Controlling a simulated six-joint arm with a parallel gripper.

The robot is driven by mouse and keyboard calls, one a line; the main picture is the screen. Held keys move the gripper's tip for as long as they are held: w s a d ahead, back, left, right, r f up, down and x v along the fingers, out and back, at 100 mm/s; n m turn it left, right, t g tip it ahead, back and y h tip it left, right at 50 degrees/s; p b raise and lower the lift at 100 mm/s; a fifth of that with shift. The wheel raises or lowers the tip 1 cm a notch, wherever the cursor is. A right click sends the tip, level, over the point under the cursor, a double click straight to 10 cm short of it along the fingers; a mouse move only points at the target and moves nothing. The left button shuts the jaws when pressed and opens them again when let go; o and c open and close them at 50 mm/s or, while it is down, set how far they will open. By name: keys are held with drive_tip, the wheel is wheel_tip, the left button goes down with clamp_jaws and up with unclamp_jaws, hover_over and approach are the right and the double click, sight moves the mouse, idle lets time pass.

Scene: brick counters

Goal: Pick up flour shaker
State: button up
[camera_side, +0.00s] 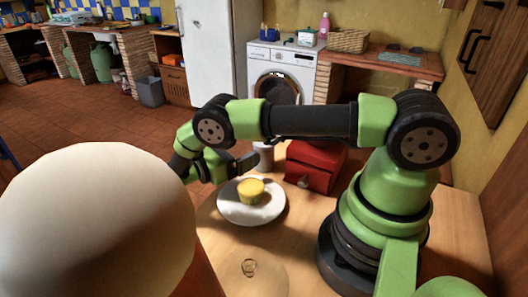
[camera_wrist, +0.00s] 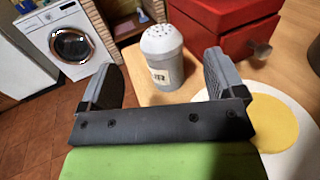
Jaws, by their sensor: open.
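The flour shaker (camera_wrist: 163,62) is a grey-white cylinder with a perforated domed top and a partly readable label. It stands upright on the wooden table. In the wrist view it appears between and beyond the two dark fingers of my gripper (camera_wrist: 162,68), with a gap on each side. In the side view the shaker (camera_side: 264,156) stands behind the plate, left of the red box, and a finger of my gripper (camera_side: 243,164) partly hides it. The gripper is open and empty. I cannot tell whether the fingertips reach alongside the shaker.
A red box (camera_side: 314,165) with a knob stands close right of the shaker. A white plate (camera_side: 235,212) with a yellow cake (camera_side: 251,191) lies in front, just below my gripper. A large pale rounded object (camera_side: 95,220) fills the left foreground. Bare table (camera_side: 460,225) shows at right.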

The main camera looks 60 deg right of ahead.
sight(255, 144)
drive_tip(key=shift+x, duration=3.75)
drive_tip(key=shift+f, duration=0.15)
drive_tip(key=shift+c, duration=0.4)
drive_tip(key=c, duration=1)
